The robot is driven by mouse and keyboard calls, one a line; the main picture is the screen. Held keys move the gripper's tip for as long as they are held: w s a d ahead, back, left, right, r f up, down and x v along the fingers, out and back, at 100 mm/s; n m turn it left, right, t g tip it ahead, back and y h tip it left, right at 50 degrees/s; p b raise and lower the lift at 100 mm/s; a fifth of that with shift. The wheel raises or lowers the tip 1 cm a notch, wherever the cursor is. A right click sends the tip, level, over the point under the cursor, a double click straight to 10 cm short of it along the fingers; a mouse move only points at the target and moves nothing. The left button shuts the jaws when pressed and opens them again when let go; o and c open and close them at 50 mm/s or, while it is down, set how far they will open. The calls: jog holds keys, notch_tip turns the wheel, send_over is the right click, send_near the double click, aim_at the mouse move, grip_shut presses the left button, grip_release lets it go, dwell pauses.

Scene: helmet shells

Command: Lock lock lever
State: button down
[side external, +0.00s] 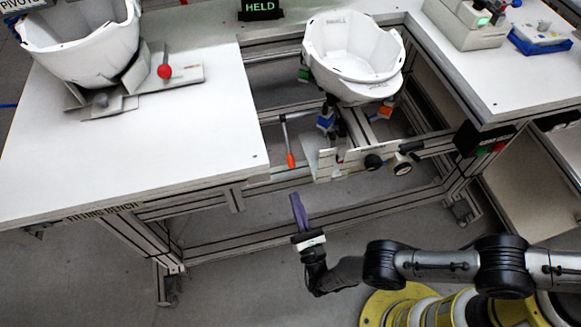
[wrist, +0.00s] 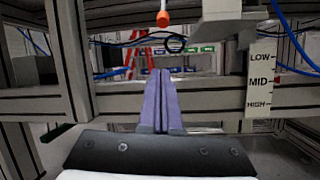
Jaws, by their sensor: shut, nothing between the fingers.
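A lever (side external: 286,138) with a grey rod and an orange grip hangs down below the near edge of the gap between the benches, left of the white shell's mount. Its orange end also shows at the top of the wrist view (wrist: 162,18). No label on it is readable, so I cannot tell for sure that it is the lock lever. My gripper (side external: 296,197) has purple fingers, pressed together and empty. It points up toward the lever from below and is apart from it. In the wrist view the closed fingers (wrist: 158,72) point ahead, below the orange end.
A white helmet shell (side external: 352,48) sits on a mount in the gap. Another shell (side external: 85,45) stands on the left bench (side external: 150,150), near a red-knobbed lever (side external: 164,71). A LOW/MID/HIGH scale (wrist: 262,80) is right of my fingers. Frame bars (side external: 300,238) run below.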

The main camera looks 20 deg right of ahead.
aim_at(287, 143)
jog(key=x, duration=1)
jog(key=shift+w+d+r, duration=0.1)
jog(key=shift+w, duration=0.1)
jog(key=shift+s+d+r, duration=0.15)
jog(key=shift+s+r, duration=0.55)
jog(key=shift+s, duration=0.05)
jog(key=shift+s+d+r, duration=0.2)
jog(key=shift+s+r, duration=0.5)
jog(key=shift+s, duration=0.05)
jog(key=shift+r, duration=0.1)
